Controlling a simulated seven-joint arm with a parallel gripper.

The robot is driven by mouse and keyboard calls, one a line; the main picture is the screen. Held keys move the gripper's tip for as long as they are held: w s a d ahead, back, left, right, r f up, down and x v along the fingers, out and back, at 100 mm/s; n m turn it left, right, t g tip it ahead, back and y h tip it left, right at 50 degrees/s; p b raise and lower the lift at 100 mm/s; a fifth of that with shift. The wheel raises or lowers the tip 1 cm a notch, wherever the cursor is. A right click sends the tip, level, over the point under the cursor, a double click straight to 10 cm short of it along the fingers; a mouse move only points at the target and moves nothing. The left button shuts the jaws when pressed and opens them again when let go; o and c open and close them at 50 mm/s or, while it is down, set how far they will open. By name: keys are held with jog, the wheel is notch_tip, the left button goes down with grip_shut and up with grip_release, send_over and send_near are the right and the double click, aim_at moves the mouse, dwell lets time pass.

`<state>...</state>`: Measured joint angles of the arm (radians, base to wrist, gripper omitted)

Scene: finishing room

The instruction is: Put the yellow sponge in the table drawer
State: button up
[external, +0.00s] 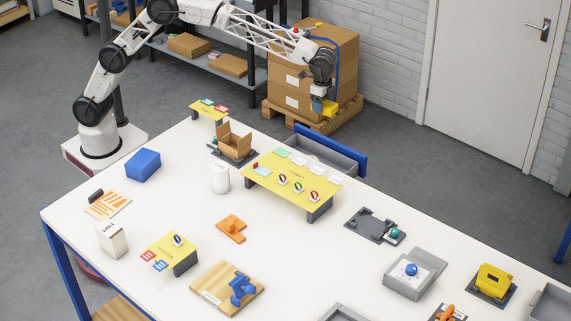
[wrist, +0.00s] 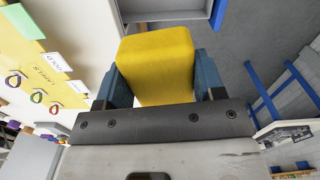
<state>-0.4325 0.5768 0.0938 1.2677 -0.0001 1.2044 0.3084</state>
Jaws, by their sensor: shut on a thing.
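My gripper (external: 323,101) is shut on the yellow sponge (external: 330,108) and holds it in the air beyond the far edge of the table. In the wrist view the sponge (wrist: 156,62) sits between the two blue fingers of my gripper (wrist: 160,78). The table drawer (external: 318,152) is pulled open at the table's far side, with a grey tray and a blue front. The sponge is higher than the drawer. In the wrist view part of the drawer (wrist: 165,15) shows past the sponge at the top. Most of the drawer's inside is hidden there.
A yellow label stand (external: 270,172) with tags and rings stands on the table (external: 290,255) close to the drawer. A small open cardboard box (external: 234,145) is left of it. Stacked cartons (external: 300,80) on a pallet stand behind my gripper. Other fixtures are spread over the table.

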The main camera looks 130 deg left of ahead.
jog(key=a+m, duration=0.1)
jog(key=a, duration=0.6)
notch_tip(320, 180, down, 25)
jog(key=shift+s, duration=0.4)
jog(key=shift+f, duration=3.1)
jog(key=shift+f, duration=0.1)
jog(key=shift+f, duration=1.75)
jog(key=shift+f, duration=0.1)
